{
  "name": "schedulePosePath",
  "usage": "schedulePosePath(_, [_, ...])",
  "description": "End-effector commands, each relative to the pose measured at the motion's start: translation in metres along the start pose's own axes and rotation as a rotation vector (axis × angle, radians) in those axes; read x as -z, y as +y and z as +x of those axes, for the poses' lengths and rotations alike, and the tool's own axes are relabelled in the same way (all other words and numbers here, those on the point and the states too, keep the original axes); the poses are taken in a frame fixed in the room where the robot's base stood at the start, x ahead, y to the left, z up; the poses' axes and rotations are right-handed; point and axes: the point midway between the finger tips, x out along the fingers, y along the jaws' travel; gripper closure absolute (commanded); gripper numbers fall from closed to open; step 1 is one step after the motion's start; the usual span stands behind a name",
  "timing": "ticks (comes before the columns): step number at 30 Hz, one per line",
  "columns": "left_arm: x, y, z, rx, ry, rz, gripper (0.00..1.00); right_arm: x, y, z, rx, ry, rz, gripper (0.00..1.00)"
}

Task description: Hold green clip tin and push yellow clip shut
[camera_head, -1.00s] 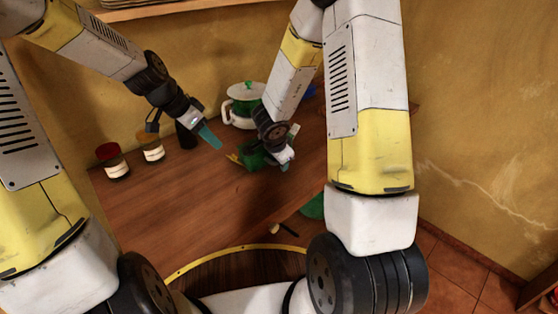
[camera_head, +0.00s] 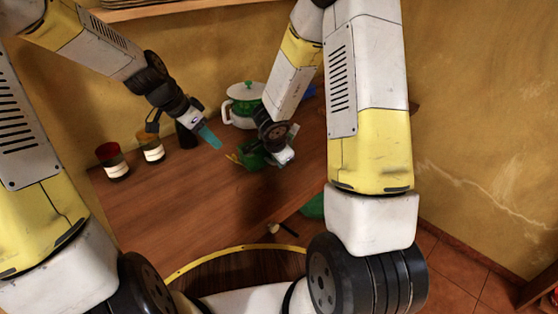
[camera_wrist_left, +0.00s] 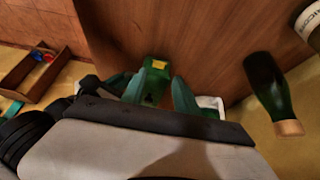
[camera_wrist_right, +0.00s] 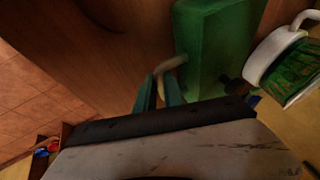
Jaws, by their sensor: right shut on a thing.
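The green clip tin (camera_head: 252,155) is on the wooden counter; it also shows in the left wrist view (camera_wrist_left: 152,85) and close up in the right wrist view (camera_wrist_right: 215,45). Its yellow clip (camera_head: 233,157) points left in the head view and shows on the tin in the left wrist view (camera_wrist_left: 158,64). My right gripper (camera_wrist_right: 160,85) is shut on a tan curved handle (camera_wrist_right: 168,67) at the tin's side. My left gripper (camera_head: 210,138) is empty and apart from the tin, up and left of it; its fingers stand open, with the tin beyond them in the left wrist view.
A white and green pot (camera_head: 243,105) stands behind the tin. Two jars (camera_head: 112,162) (camera_head: 152,147) and a dark bottle (camera_head: 186,137) stand at the counter's back left. The counter's front left (camera_head: 165,205) is clear.

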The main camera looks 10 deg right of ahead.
Motion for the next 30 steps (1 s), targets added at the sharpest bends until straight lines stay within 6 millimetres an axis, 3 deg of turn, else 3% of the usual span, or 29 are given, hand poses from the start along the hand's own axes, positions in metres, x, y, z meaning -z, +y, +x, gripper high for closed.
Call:
schedulePosePath(23, [0.0000, 0.0000, 0.0000, 0.000, 0.000, 0.000, 0.64, 0.0000, -0.0003, -0.0002, 0.001, 0.000, -0.001, 1.00])
schedulePosePath(28, [0.0028, 0.0017, 0.0022, -0.011, -0.012, 0.023, 0.95, 0.0000, -0.0003, -0.0002, 0.001, 0.000, -0.001, 1.00])
schedulePosePath(30, [0.0066, 0.0030, 0.0051, -0.027, -0.033, 0.058, 1.00, 0.0000, -0.0003, -0.0002, 0.001, 0.000, -0.001, 1.00])
